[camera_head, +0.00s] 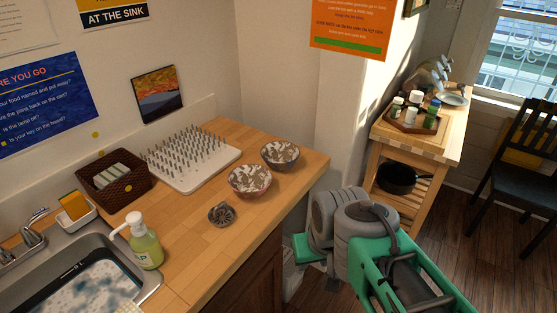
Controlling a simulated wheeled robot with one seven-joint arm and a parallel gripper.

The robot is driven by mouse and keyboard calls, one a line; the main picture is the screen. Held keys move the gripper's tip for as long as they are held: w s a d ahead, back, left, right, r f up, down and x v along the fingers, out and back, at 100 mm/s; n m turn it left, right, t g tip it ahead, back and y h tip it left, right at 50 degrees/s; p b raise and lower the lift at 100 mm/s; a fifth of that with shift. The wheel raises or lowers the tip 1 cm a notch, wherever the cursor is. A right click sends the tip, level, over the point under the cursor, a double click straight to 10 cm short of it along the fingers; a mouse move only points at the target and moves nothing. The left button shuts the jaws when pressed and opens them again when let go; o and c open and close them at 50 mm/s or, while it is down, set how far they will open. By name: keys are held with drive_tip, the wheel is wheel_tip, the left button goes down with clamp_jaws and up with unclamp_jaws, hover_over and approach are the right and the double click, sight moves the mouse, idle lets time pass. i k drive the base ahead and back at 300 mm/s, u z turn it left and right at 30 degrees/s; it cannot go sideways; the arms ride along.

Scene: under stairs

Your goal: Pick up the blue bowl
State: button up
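The blue bowl (280,158) stands upright near the right end of the wooden counter; its outside looks blue-grey and its inside has a brown and white pattern. A similar bowl with a reddish outside (249,182) stands just in front of it to the left, very close; I cannot tell if they touch. My grey and green arm is at the lower right, beside the counter's end and apart from both bowls. My gripper's fingers do not show.
A white peg drying rack (190,158), a brown basket (115,180), a small dark dish (221,214), a soap bottle (146,245) and a sink (148,281) are to the left. A wooden cart (425,140) stands at the right. The counter front right of the dish is clear.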

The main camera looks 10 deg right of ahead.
sight(277, 155)
drive_tip(key=u, duration=3.9)
drive_tip(key=k, duration=2)
drive_tip(key=z, duration=0.8)
